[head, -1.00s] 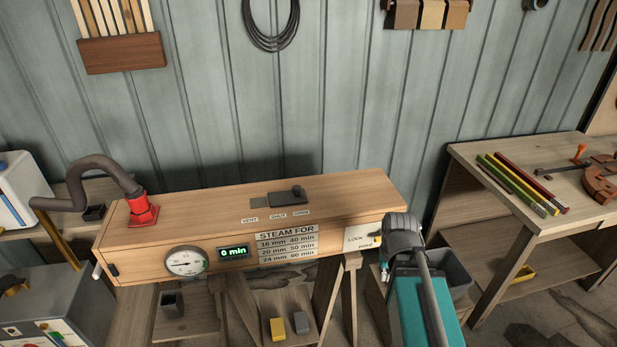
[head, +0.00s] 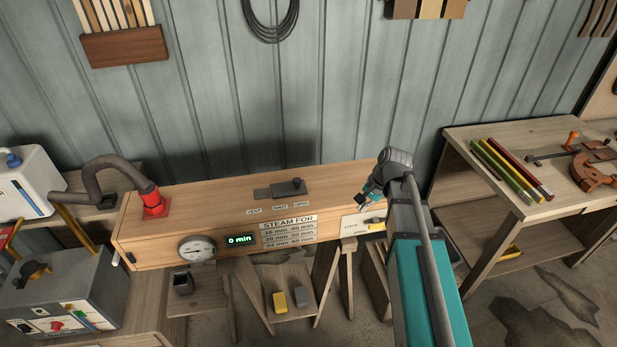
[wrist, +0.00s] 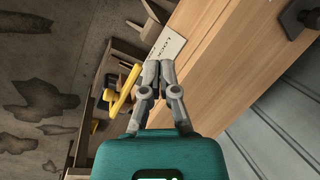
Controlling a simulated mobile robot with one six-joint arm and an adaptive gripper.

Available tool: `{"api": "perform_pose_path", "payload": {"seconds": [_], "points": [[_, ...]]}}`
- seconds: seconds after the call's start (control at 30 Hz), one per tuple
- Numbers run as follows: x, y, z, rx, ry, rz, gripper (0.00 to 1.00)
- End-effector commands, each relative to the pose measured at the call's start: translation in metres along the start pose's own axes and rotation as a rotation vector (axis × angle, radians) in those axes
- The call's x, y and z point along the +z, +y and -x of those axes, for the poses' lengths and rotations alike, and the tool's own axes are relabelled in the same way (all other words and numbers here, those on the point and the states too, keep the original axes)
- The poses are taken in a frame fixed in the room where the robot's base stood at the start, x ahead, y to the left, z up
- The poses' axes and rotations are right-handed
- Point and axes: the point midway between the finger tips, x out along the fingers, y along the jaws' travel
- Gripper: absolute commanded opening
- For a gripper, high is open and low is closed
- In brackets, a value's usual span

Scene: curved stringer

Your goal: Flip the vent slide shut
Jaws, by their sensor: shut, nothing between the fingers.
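The vent slide (head: 288,188) is a dark grey plate with a round knob (head: 297,182) on top of the long wooden steam box (head: 225,200). Its knob end sits at the right, above the OPEN label (head: 301,204), with the SHUT and VENT labels to the left. In the wrist view the slide's dark knob (wrist: 300,18) shows at the top right corner. My gripper (head: 364,201) is by the right end of the box, right of the slide and apart from it. In the wrist view my gripper's fingers (wrist: 155,95) are together and empty.
A LOCK plate (head: 355,224) with a yellow piece is on the box front, below my gripper. A red hose fitting (head: 155,203) stands on the box's left end. A bench with coloured bars (head: 512,168) stands at the right. The box top between slide and gripper is clear.

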Motion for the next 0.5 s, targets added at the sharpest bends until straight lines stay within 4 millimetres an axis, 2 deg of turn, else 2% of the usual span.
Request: {"api": "perform_pose_path", "payload": {"seconds": [0.03, 0.3, 0.5], "points": [[-0.011, -0.015, 0.0, -0.024, -0.025, -0.067, 0.0], [-0.04, -0.081, 0.004, -0.139, -0.212, -0.491, 0.0], [-0.057, -0.119, 0.012, -0.172, -0.352, -0.746, 0.0]]}}
